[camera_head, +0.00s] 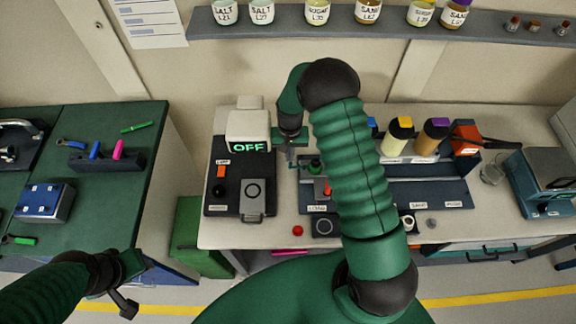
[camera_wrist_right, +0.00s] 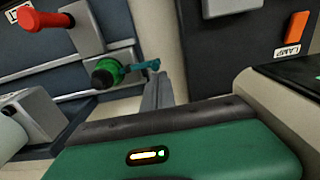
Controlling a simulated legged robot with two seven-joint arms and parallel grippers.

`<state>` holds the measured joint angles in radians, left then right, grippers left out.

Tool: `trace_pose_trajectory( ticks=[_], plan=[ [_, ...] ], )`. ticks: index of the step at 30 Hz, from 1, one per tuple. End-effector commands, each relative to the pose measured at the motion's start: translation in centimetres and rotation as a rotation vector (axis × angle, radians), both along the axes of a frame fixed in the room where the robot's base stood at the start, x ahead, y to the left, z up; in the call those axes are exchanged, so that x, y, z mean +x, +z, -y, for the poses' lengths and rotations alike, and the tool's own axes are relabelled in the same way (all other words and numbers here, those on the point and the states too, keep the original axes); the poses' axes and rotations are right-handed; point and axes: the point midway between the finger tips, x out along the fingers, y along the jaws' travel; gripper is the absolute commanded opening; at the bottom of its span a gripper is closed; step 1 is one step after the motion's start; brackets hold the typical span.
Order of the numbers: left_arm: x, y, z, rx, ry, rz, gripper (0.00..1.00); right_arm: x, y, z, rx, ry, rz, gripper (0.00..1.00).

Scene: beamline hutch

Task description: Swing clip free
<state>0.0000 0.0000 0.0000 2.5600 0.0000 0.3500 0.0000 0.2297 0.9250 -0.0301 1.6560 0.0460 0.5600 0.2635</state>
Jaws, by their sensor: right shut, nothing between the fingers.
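A small clip (camera_wrist_right: 106,73) with a round green and black knob and a teal lever shows in the right wrist view, on a grey bracket. In the head view its green knob (camera_head: 315,165) is just right of my right gripper (camera_head: 290,158). My right gripper is shut and empty. In the right wrist view its grey fingers (camera_wrist_right: 158,92) stand close to the tip of the teal lever; I cannot tell whether they touch. My left gripper (camera_head: 128,285) is at the lower left of the head view, away from the bench; its jaws are unclear.
A red peg (camera_wrist_right: 45,18) sticks out near the clip. A lamp box with an OFF display (camera_head: 250,130) stands left of my right gripper. Capped bottles (camera_head: 398,135) stand behind my right arm, which hides the middle of the bench (camera_head: 230,232). A green side table (camera_head: 100,215) is at left.

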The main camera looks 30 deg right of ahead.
Motion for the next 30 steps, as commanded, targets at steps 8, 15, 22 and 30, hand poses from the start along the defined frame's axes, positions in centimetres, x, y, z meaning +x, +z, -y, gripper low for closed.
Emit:
trace_pose_trajectory(
  ticks=[8, 15, 22, 30],
  plan=[
    [0.0, -0.7, 0.0, 0.000, 0.000, 0.000, 0.40, 0.0, -1.0, 0.0, 0.000, 0.000, 0.000, 0.00],
    [0.0, -1.2, 0.0, 0.000, 0.000, 0.000, 0.40, 0.0, -1.7, 0.0, 0.001, 0.000, -0.001, 0.00],
    [0.0, -1.3, 0.0, 0.000, 0.000, 0.000, 0.40, 0.0, -1.8, 0.0, 0.000, 0.000, 0.000, 0.00],
    [0.0, -1.2, 0.0, 0.000, 0.000, 0.000, 0.40, -0.1, -1.8, 0.0, 0.001, 0.000, -0.001, 0.00]
  ],
)
